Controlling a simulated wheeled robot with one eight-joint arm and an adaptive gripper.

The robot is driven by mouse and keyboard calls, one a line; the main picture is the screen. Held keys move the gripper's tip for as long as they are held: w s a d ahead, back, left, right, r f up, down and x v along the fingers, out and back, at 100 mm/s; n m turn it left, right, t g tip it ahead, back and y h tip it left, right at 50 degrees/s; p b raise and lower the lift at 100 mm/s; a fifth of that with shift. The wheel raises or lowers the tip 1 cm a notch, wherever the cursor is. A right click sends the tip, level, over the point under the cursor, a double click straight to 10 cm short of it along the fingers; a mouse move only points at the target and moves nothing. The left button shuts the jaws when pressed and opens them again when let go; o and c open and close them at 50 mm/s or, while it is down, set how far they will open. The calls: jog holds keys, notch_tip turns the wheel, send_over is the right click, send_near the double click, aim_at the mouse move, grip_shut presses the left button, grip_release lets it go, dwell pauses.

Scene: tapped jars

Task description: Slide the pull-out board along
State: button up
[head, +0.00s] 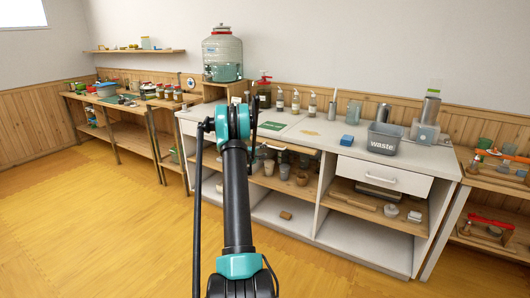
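My arm reaches up the middle of the head view over the white counter (345,155). My gripper (253,121) is at its far end, a small dark shape partly hidden behind the teal joint; its fingers are not clear. A white drawer front (352,169) with a bar handle (381,179) is at the counter's right and looks closed. I see nothing held in my gripper.
A large tapped jar (222,55) stands behind on a wooden stand. Cups (285,171) sit on the shelf below. The floor at left is clear.

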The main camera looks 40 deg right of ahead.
jog(key=shift+s, duration=0.1)
jog(key=shift+c, duration=1.4)
jog(key=s+d+n, duration=0.1)
jog(key=s+n, duration=0.1)
jog(key=s+d+f+n, duration=0.1)
jog(key=s+n, duration=0.1)
jog(key=s, duration=0.1)
jog(key=s+d+n+h, duration=0.1)
jog(key=s+d+n, duration=0.1)
jog(key=s, duration=0.1)
jog(key=shift+s+f+n, duration=0.1)
jog(key=shift+f+n, duration=0.05)
jog(key=shift+n, duration=0.25)
grip_shut()
jog(key=n+t+h, duration=0.1)
jog(key=n, duration=1)
send_near(308, 153)
jog(key=x, duration=0.7)
